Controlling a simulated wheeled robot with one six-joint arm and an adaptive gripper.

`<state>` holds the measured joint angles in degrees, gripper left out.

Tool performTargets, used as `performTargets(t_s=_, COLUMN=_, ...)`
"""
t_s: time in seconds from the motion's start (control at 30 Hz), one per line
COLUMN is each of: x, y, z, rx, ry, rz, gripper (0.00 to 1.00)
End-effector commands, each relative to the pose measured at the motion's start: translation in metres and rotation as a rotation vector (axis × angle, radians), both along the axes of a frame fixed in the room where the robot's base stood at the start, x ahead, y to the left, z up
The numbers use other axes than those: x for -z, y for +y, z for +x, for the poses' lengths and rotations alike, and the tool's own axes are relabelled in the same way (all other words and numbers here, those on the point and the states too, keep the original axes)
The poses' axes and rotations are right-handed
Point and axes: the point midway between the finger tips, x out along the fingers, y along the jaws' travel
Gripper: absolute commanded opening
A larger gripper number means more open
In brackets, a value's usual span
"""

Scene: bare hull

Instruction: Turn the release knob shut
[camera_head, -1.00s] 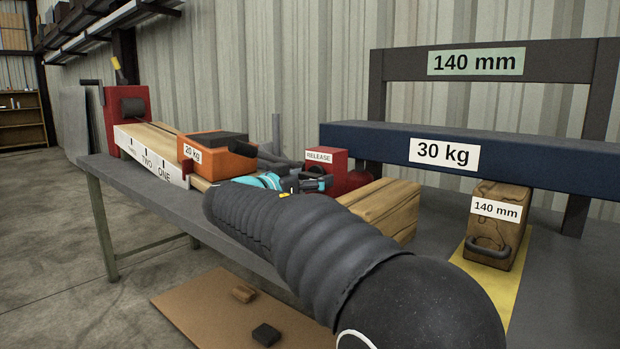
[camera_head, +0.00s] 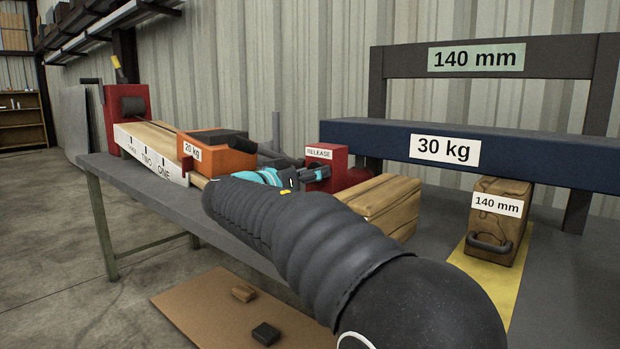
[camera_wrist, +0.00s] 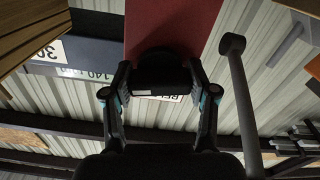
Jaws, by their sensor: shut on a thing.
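The red release block (camera_head: 340,165), with its "RELEASE" label, stands on the bench right of centre in the head view. In the wrist view its red body (camera_wrist: 172,25) is close ahead. My gripper (camera_head: 316,175) reaches its front from the left. In the wrist view my gripper (camera_wrist: 160,80) has its two fingers on either side of the dark knob (camera_wrist: 160,68) and is shut on it. The knob partly covers the label. In the head view the knob is hidden by my fingers, and its turn angle cannot be told.
An orange box (camera_head: 230,162) marked "20 kg" sits beside my arm. A wooden block (camera_head: 385,205) lies just right of it. A blue beam (camera_head: 540,160) marked "30 kg" spans above a "140 mm" block (camera_head: 497,225). A grey bar (camera_wrist: 242,105) stands close beside my fingers.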

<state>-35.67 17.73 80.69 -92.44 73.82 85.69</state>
Motion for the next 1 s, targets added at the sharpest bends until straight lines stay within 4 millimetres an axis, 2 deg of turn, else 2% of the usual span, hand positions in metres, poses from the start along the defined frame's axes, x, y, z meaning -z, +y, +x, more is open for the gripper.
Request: performTargets(t_s=1.0, x=-0.0028, y=0.0004, z=0.0003, rx=0.000, ry=0.591, rz=-0.758, gripper=0.23)
